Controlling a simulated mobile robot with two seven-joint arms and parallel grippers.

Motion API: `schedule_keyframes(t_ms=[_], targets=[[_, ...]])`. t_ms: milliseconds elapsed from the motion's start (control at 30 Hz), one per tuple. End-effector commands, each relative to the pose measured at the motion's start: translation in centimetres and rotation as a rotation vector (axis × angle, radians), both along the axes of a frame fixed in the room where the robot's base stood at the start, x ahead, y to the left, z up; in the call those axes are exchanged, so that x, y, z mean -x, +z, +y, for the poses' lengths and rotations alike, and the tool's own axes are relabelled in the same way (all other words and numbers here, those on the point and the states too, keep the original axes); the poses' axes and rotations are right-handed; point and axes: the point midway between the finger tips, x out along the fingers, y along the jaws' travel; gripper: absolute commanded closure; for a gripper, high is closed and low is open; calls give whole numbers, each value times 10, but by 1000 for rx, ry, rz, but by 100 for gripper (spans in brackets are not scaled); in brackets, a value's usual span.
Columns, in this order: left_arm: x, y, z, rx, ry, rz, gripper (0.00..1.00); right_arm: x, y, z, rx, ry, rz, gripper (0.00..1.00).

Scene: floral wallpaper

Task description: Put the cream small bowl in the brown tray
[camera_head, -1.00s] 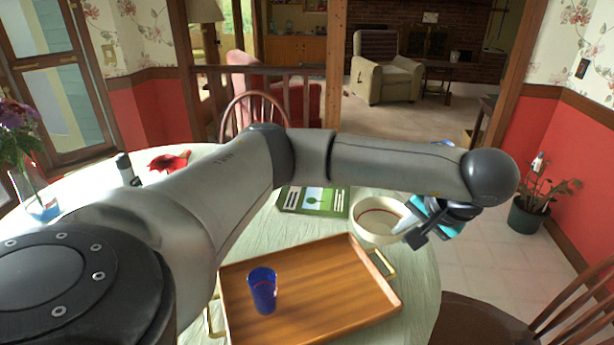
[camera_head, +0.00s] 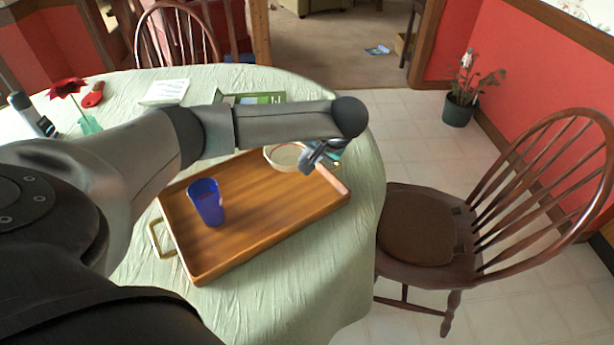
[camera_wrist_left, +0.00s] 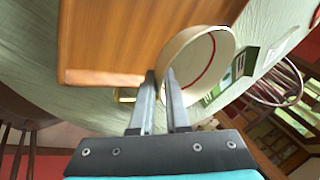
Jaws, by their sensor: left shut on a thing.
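The cream small bowl (camera_head: 284,157) is at the far right part of the brown tray (camera_head: 270,218), partly hidden by my arm. My left gripper (camera_head: 312,158) is shut on the bowl's right side. In the left wrist view, the fingers (camera_wrist_left: 163,84) pinch the wall of the bowl (camera_wrist_left: 190,52), which has a red line inside. The tray's wooden floor (camera_wrist_left: 125,40) shows beside it. The bowl overlaps the tray's far edge in the head view; I cannot tell whether it touches the tray. My right gripper is not in view.
A blue cup (camera_head: 207,202) stands in the tray's left part. The tray's middle and front right are bare. A green book (camera_head: 252,98) lies behind my arm. A wooden chair (camera_head: 425,225) stands right of the table.

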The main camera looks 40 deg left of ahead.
Motion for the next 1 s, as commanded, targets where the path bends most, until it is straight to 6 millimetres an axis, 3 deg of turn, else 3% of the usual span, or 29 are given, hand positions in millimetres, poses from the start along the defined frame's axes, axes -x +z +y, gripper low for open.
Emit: schedule_keyframes(t_ms=[200,500,867,900,1000], targets=[[-1,-17,0,0,1,-2,100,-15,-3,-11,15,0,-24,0],[0,-56,0,0,1,0,100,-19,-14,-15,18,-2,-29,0],[-1,-59,0,0,0,-1,100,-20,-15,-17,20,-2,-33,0],[0,-59,0,0,1,0,84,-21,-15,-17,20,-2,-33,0],[0,-59,0,0,1,0,73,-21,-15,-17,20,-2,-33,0]])
